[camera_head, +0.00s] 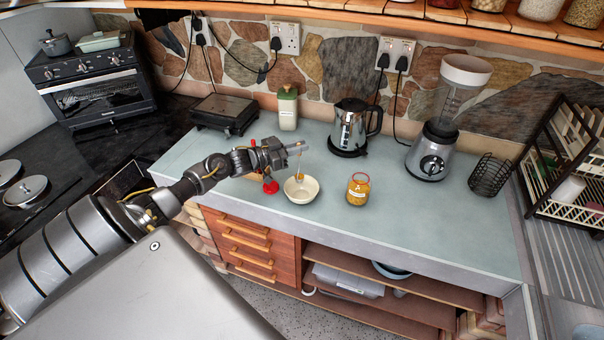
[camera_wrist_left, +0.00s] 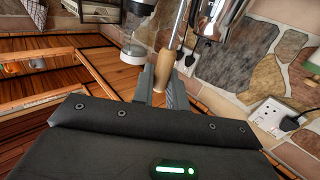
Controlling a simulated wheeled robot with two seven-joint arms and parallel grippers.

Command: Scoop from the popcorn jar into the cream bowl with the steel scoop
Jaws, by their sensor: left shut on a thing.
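My left gripper (camera_head: 280,152) is shut on the handle of the steel scoop (camera_head: 297,147) and holds it above the cream bowl (camera_head: 291,196). In the left wrist view the scoop's wooden handle (camera_wrist_left: 163,68) sits between the fingers, with its steel shaft running up out of the frame. A thin orange-yellow streak drops from the scoop's end toward the bowl, and a little orange shows inside the bowl. The popcorn jar (camera_head: 358,190), glass with orange-yellow contents, stands upright to the right of the bowl. My right gripper is not in view.
A red item (camera_head: 271,187) stands left of the bowl, partly behind my gripper. A kettle (camera_head: 349,125), a green-lidded jar (camera_head: 288,108), a blender (camera_head: 430,150) and a black wire basket (camera_head: 489,175) stand farther back or right. The counter (camera_head: 420,220) right of the popcorn jar is clear.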

